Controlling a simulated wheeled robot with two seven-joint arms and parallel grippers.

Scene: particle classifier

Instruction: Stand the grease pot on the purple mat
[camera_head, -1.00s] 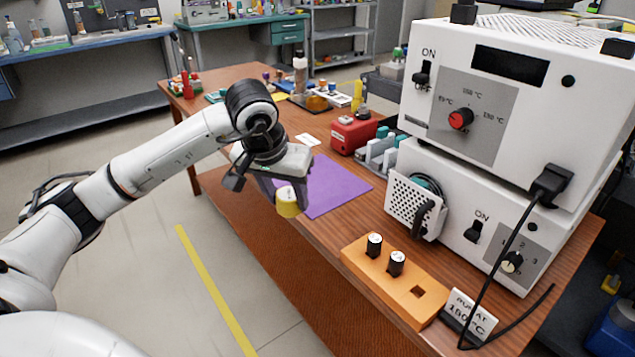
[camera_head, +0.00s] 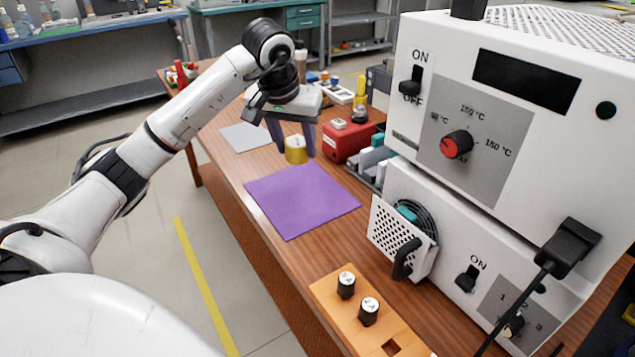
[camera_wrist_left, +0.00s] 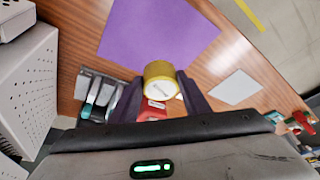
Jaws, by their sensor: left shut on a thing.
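The grease pot (camera_head: 296,150) is a small yellow pot with a white top. My left gripper (camera_head: 293,145) is shut on it and holds it in the air, near the far edge of the purple mat (camera_head: 300,198) in the head view. The pot looks about upright there. In the left wrist view the pot (camera_wrist_left: 159,84) sits between the two dark fingers, and the purple mat (camera_wrist_left: 160,30) lies bare on the wooden table beyond it. My right gripper is in neither view.
A red box (camera_head: 350,137) and a rack of bottles (camera_head: 372,160) stand right of the mat. White apparatus (camera_head: 465,140) fills the right side. An orange block (camera_head: 330,292) with black-knobbed pieces lies in front. A pale grey sheet (camera_head: 247,137) lies behind left.

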